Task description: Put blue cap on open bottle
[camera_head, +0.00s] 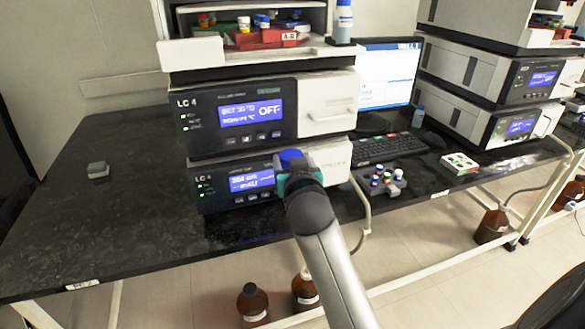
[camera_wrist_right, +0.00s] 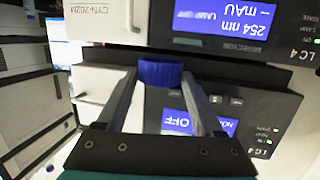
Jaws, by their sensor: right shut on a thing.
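My right gripper (camera_head: 293,163) is shut on the blue cap (camera_head: 290,155), in front of the lower instrument's right half. In the right wrist view the blue cap (camera_wrist_right: 160,72) sits between the two fingertips (camera_wrist_right: 160,84). A bottle (camera_head: 343,24) with a blue top stands on the upper right of the near stack. Brown bottles stand on the floor below the bench, one (camera_head: 252,303) at front and another (camera_head: 305,291) partly hidden by my arm. Which bottle is open I cannot tell. My left gripper is out of view.
The near instrument stack (camera_head: 237,117) stands on the black bench (camera_head: 130,215). A red tray (camera_head: 265,37) with vials is up in it. A vial rack (camera_head: 379,184), keyboard (camera_head: 388,148) and monitor (camera_head: 388,75) are to the right. The bench's left is mostly clear.

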